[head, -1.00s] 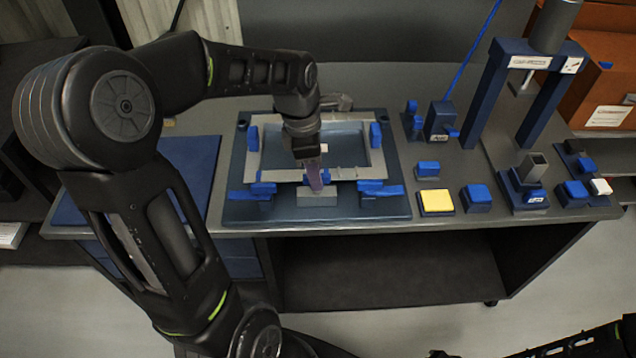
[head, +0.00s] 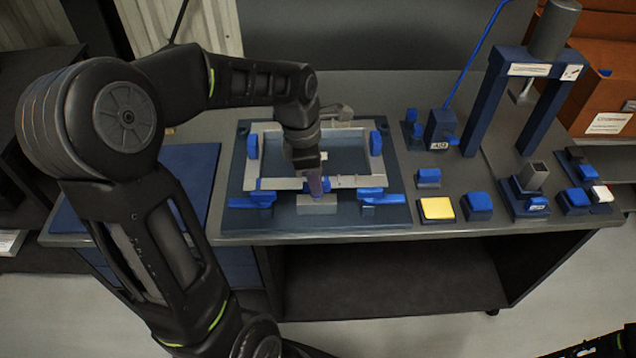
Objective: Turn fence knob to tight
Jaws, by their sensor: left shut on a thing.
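The fence (head: 345,182) is a light grey bar with blue parts along the near side of a rectangular grey frame on a dark blue base plate (head: 385,215). My left gripper (head: 315,186) points down at the middle of this bar, just behind a small grey block (head: 318,204). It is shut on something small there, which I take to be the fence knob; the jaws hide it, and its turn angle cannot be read. Only a dark piece of my right arm shows at the bottom right corner; its gripper is out of view.
Blue clamps (head: 380,195) flank the near bar. To the right stand a yellow-topped block (head: 437,209), several blue blocks and a dark blue press (head: 485,105). A blue mat (head: 190,185) lies left, partly behind my left arm. The bench's front edge is close.

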